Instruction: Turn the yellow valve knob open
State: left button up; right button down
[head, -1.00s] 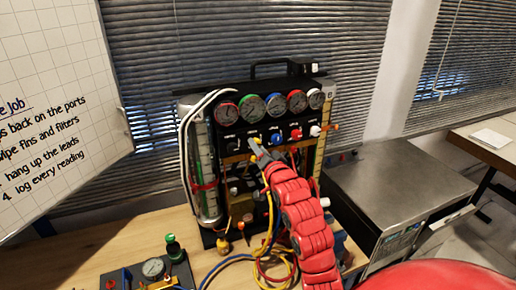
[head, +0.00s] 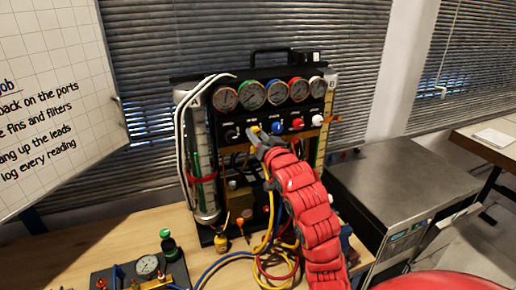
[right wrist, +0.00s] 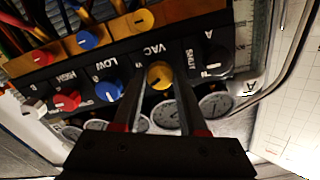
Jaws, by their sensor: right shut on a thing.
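The yellow valve knob (head: 255,129) is on the black front panel of the gauge rig (head: 275,110), below the gauges. In the right wrist view the yellow knob (right wrist: 159,74) sits by the "VAC" label, between the two fingers of my right gripper (right wrist: 160,72). The right gripper (head: 257,136) is shut on the knob. In the head view the gripper tip partly covers it. A black knob (right wrist: 214,62) and a blue knob (right wrist: 108,90) flank it on the panel. My left gripper is in neither view.
Red (head: 298,124) and white (head: 317,120) knobs continue the row. Yellow, blue and red hoses (head: 275,250) hang and coil below the rig. A small gauge unit (head: 148,266) stands front left on the wooden bench. A grey metal box (head: 400,180) is to the right.

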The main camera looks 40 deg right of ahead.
jog(key=shift+n+b, duration=4.65)
jog(key=shift+n, duration=2.15)
jog(key=shift+c, duration=2.2)
grip_release()
jog(key=shift+s, duration=0.1)
